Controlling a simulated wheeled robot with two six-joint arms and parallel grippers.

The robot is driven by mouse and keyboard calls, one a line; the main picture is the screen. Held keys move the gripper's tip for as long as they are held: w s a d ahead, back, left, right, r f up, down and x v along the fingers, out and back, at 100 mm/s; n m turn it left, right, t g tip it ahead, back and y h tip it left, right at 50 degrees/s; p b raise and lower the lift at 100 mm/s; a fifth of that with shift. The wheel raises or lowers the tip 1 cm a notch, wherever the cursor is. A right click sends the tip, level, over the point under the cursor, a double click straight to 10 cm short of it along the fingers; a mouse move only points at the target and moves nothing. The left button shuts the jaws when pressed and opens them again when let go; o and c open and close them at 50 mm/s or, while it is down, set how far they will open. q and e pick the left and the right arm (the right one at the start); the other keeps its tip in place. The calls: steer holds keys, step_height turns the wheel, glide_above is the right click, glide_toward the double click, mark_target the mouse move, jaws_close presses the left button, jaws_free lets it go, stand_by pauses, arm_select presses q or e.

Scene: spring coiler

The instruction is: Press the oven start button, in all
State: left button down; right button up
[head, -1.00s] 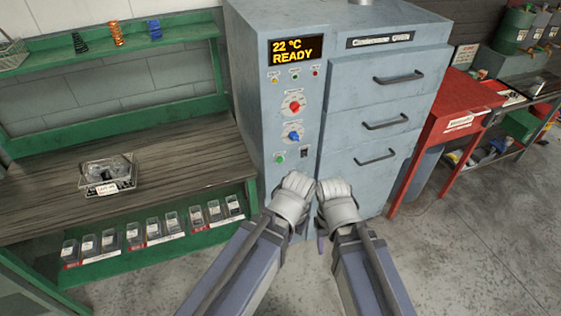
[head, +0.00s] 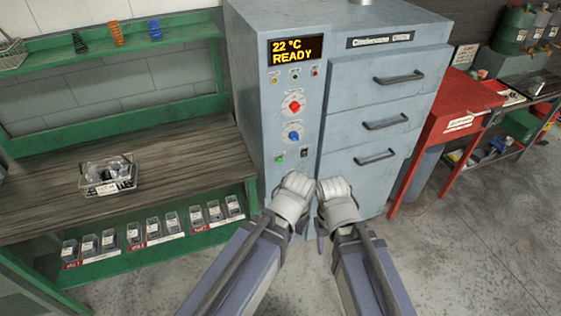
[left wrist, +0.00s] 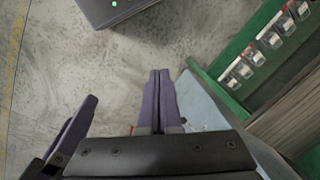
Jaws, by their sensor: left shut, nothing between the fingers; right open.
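The grey-blue oven (head: 385,100) stands upright in front of me. Its display (head: 296,50) reads 22 °C READY. A green button (head: 279,158) sits low on its front panel, with a black switch (head: 304,152) to its right. My left gripper (left wrist: 160,75) is shut and empty, pointing down at the floor in the left wrist view. In the head view its fingers are hidden behind my wrist, below the green button. My right gripper (head: 320,244) is open beside it, mostly hidden; part of it shows in the left wrist view (left wrist: 72,128). Neither visibly touches the button.
Red knob (head: 293,106) and blue knob (head: 293,138) are above the button. A green-framed workbench (head: 180,165) with a wire basket (head: 108,188) stands left. Three handled drawer fronts are on the oven's right side. The floor right of my arms is clear.

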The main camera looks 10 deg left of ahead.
mark_target(280, 160)
arm_select(q)
steer(key=shift+f, duration=0.1)
steer(key=w+d+f+n+t+h+b, duration=0.2)
steer(key=w+f+n+t+h+b, duration=0.1)
steer(key=w+f+n+b, duration=0.3)
steer(key=w+d+f+n+t+h+b, duration=0.2)
steer(key=w+d+f+n+t+b, duration=0.15)
steer(key=w+b, duration=0.4)
steer(key=w+a+n+t+b, duration=0.4)
steer(key=w+n+b, duration=0.2)
steer(key=w+n, duration=0.1)
steer(key=w+a+n+t+b, duration=0.4)
steer(key=w+n+b, duration=0.3)
steer(key=w+n, duration=0.1)
steer(key=shift+a+n+t, duration=0.3)
steer(key=shift+n+t, duration=0.05)
steer(key=shift+n, duration=0.1)
steer(key=w+a, duration=0.4)
steer(key=w, duration=0.3)
steer(key=shift+w+a, duration=0.15)
steer(key=shift+w, duration=0.1)
stand_by(0.6)
